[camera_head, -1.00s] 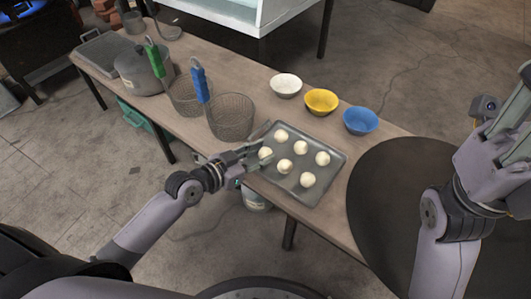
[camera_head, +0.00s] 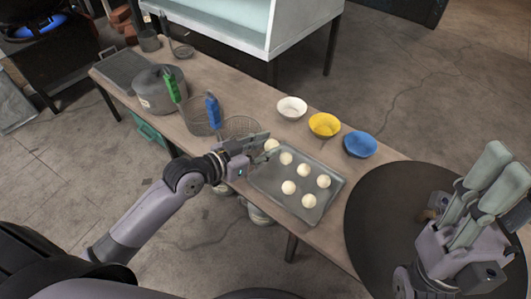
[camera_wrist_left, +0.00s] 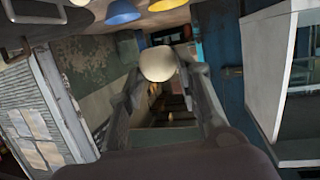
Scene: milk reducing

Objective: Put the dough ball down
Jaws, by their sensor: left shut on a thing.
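My left gripper (camera_head: 268,149) is shut on a pale dough ball (camera_head: 271,145). In the left wrist view the held dough ball (camera_wrist_left: 157,64) sits between the fingertips. In the head view it appears over the back left corner of the grey baking tray (camera_head: 270,184), and it looks raised. Several other dough balls (camera_head: 303,170) lie on the tray, with bare tray at its front left. My right gripper (camera_head: 500,165) is at the right over the round dark surface, far from the tray; whether its fingers are open is unclear.
White (camera_head: 292,107), yellow (camera_head: 324,125) and blue (camera_head: 360,144) bowls stand behind the tray. Wire baskets (camera_head: 240,126) with blue and green handles and a grey pot (camera_head: 159,90) stand left on the table (camera_head: 262,99). A round dark surface (camera_head: 375,220) adjoins at right.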

